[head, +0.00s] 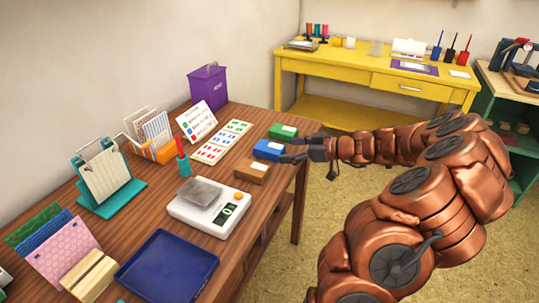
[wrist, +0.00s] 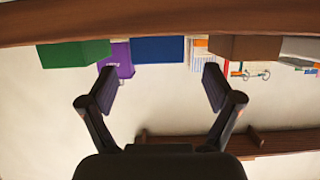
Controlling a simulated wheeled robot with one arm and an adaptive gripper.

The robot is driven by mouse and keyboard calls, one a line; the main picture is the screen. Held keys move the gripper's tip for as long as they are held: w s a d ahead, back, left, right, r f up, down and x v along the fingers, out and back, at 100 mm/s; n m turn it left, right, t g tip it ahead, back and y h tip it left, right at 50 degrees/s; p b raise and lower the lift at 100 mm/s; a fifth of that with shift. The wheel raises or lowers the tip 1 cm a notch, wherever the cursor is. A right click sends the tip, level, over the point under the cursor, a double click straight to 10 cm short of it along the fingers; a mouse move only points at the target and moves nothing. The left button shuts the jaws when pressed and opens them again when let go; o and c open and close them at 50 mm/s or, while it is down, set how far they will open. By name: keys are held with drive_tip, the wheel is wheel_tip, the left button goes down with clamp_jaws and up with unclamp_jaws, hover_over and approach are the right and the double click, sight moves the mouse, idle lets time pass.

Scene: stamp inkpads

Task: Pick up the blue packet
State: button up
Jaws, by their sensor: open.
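The blue packet (head: 267,151) lies on the wooden table near its right edge, between a green packet (head: 283,132) and a brown packet (head: 252,171). My gripper (head: 291,149) is open and empty, just right of the blue packet, with its fingers pointing at it. In the wrist view, which looks upside down, the blue packet (wrist: 157,50) shows at the top, centred ahead of the two spread fingers. The green packet (wrist: 75,54) is to its left and the brown packet (wrist: 243,48) to its right.
On the wooden table (head: 150,222) stand a white scale (head: 208,212), a blue tray (head: 168,266), a label sheet (head: 221,142), a teal cup with a red-topped pen (head: 184,166) and a purple bin (head: 208,87). A yellow desk (head: 352,68) stands behind. Floor right of the table is open.

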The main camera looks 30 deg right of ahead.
sight(276, 148)
drive_tip(key=shift+r+p+x, duration=0.15)
drive_tip(key=shift+x, duration=1.7)
drive_tip(key=shift+r+p+x, duration=0.15)
drive_tip(key=shift+x, duration=1.75)
drive_tip(key=shift+w, duration=0.15)
drive_tip(key=shift+c, duration=0.4)
drive_tip(key=c, duration=1.2)
